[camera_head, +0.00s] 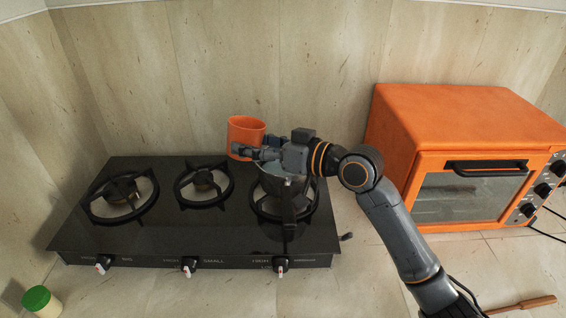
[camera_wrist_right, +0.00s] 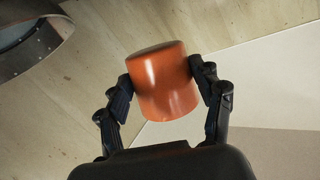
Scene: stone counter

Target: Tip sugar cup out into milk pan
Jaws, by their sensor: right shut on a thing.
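The orange sugar cup (camera_head: 246,134) is held up above the back of the stove, near its right burner, tilted slightly with its open top showing. My right gripper (camera_head: 258,151) is shut on it from the right. The right wrist view shows the cup (camera_wrist_right: 164,85) between both fingers of the gripper (camera_wrist_right: 160,76). The cup's contents cannot be seen. The milk pan (camera_head: 271,184) sits on the right burner, below and to the right of the cup, mostly hidden by my gripper. My left gripper is not in view.
The black gas stove (camera_head: 150,225) has two empty burners left of the pan. An orange toaster oven (camera_head: 455,125) stands on the right. A green-lidded jar (camera_head: 41,302) is at the front left. A wooden-handled tool (camera_head: 535,304) lies at the front right.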

